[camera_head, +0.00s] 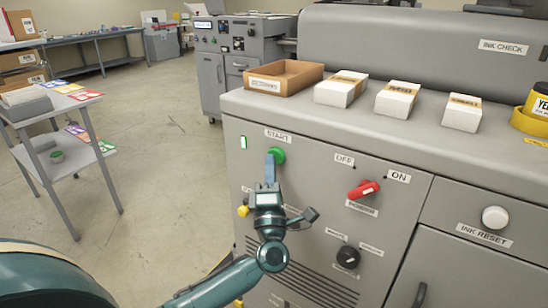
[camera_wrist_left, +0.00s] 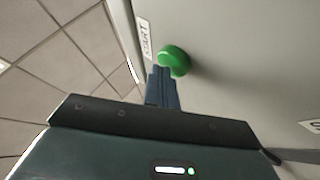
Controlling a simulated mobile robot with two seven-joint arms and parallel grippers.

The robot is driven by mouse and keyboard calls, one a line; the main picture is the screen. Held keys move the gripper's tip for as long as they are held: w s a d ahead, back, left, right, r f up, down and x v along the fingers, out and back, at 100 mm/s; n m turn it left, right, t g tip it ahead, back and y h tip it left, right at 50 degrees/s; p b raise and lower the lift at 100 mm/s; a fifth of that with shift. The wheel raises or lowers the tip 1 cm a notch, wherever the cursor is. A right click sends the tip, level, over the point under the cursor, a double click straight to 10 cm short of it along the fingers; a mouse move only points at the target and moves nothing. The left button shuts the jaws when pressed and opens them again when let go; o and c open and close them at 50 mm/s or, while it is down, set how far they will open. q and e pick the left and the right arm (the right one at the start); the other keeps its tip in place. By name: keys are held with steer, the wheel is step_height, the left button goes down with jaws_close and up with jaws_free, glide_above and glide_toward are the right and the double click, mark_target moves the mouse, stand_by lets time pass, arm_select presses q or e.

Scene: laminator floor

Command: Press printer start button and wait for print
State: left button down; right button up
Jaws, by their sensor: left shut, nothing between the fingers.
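The green start button (camera_head: 277,155) sits on the front of the grey printer (camera_head: 330,215), just under a START label (camera_head: 278,135). My left gripper (camera_head: 270,156) is shut and empty, with its fingertips at the left side of the button. In the left wrist view the green button (camera_wrist_left: 174,61) shows just beyond the tips of the closed fingers (camera_wrist_left: 161,76). I cannot tell whether the fingertips touch it or whether the button is pushed in. A small green light (camera_head: 243,142) glows on the panel, left of the label. My right gripper is not in view.
A red power switch (camera_head: 364,190), a black knob (camera_head: 347,257) and a white ink reset button (camera_head: 495,217) are on the same front. A cardboard tray (camera_head: 284,77) and white boxes (camera_head: 341,90) stand on top. A grey side table (camera_head: 68,103) is left, with open floor between.

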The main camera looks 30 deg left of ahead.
arm_select(q)
steer(key=shift+s+p, duration=0.3)
steer(key=shift+s, duration=0.45)
steer(key=shift+s+a+p, duration=0.15)
steer(key=shift+s+p, duration=0.35)
steer(key=shift+s, duration=0.75)
steer(key=shift+s+a+p, duration=0.1)
steer(key=shift+s+p, duration=0.35)
steer(key=shift+s, duration=0.8)
